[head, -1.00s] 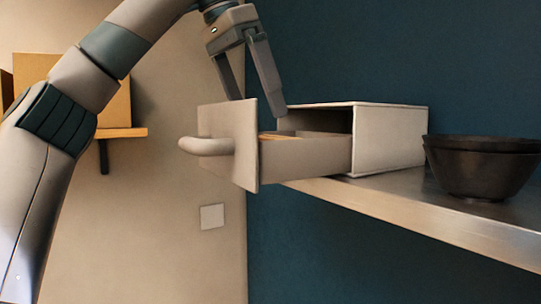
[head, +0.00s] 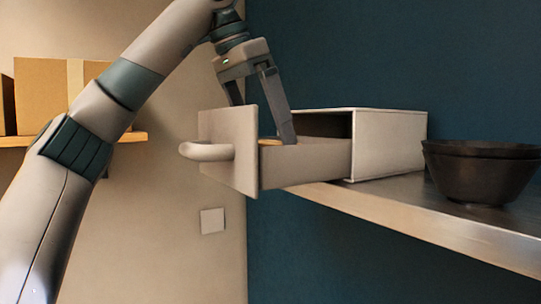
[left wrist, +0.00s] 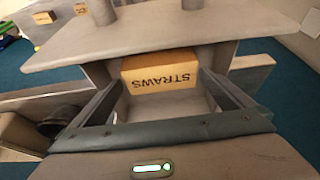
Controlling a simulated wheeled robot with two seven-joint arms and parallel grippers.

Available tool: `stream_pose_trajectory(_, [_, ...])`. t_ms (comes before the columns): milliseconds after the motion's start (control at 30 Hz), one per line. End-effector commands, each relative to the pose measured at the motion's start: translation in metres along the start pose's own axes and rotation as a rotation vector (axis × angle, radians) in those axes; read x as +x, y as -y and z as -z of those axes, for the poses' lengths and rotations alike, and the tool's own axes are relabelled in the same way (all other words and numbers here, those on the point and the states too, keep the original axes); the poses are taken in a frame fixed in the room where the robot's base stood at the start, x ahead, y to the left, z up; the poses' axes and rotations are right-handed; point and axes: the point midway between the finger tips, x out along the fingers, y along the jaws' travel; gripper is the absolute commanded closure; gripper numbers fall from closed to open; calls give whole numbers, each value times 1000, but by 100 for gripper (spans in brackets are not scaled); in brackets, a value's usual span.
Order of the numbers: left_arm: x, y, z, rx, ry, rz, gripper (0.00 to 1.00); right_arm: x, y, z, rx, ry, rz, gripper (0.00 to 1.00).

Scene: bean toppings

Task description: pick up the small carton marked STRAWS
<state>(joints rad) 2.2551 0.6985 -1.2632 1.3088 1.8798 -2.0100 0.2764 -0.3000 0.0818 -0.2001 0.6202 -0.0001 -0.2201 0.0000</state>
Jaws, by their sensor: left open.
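The small tan carton marked STRAWS (left wrist: 160,74) lies in the pulled-out drawer (left wrist: 150,38), its lettering upside down in the left wrist view. In the head view only a tan sliver of it (head: 268,142) shows above the side of the drawer (head: 305,163). My left gripper (head: 262,123) is open and points down into the drawer from above. In the left wrist view its fingers stand to either side of the carton, and I see no clear contact. The drawer walls hide the carton's lower part in the head view. My right gripper is not in view.
The white drawer box (head: 390,142) stands on a metal shelf (head: 430,215), its drawer jutting past the shelf's edge. Stacked dark bowls (head: 482,175) stand to its right. A cardboard box (head: 45,95) sits on a wooden wall shelf (head: 130,138) at the left, behind my arm.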

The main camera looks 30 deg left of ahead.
Motion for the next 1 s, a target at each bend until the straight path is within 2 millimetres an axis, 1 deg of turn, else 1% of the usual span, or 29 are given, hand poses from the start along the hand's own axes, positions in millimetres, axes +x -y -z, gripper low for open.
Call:
stream_pose_trajectory(100, [12,1,3,0,2,-2,0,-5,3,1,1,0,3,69])
stream_pose_trajectory(233, [25,1,3,1,3,-2,0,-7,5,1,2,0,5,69])
stream_pose_trajectory(400, [34,1,3,-1,1,-2,0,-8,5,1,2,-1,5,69])
stream_pose_trajectory(933, [35,1,2,-2,0,-1,0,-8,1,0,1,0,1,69])
stream_pose_trajectory(967, [35,1,2,-2,0,-1,7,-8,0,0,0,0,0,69])
stream_pose_trajectory(1000, [35,1,2,-2,0,-1,17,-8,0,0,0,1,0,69])
